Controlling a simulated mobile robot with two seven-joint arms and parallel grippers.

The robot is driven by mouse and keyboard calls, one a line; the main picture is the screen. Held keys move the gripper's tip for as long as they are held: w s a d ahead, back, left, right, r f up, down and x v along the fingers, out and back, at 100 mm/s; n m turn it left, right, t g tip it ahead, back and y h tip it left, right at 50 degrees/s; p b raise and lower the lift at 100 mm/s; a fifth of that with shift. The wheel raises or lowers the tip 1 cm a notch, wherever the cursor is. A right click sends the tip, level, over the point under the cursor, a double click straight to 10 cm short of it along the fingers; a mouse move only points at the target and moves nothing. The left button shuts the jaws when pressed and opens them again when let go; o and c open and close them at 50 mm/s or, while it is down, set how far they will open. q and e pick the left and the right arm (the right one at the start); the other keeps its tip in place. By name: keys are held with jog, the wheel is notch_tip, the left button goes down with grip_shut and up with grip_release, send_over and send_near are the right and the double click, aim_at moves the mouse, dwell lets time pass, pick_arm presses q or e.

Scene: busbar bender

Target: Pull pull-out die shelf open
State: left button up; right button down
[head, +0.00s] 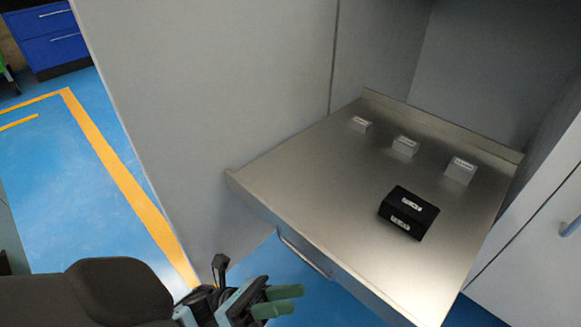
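The pull-out die shelf (330,205) is a flat brushed-metal tray that stands out from the grey cabinet, with open floor under its front edge. A thin bar handle (304,255) is on its front face. Several small things sit on it: a black die block (408,212) with white labels near the front right, and light grey labelled blocks (404,147) in a row toward the back. My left gripper (284,300), with two green fingers, is below and in front of the handle, apart from it. Its fingers look slightly apart with nothing between them. My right gripper is not in view.
A grey cabinet side panel (210,100) rises left of the shelf. Blue floor (60,180) with yellow lines lies clear at the left. A blue drawer unit (50,40) stands far back left.

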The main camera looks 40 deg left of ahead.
pick_arm(q)
jog(key=shift+s+a+f+b, duration=0.15)
jog(key=shift+a+f+b, duration=0.6)
jog(key=shift+a+f, duration=0.35)
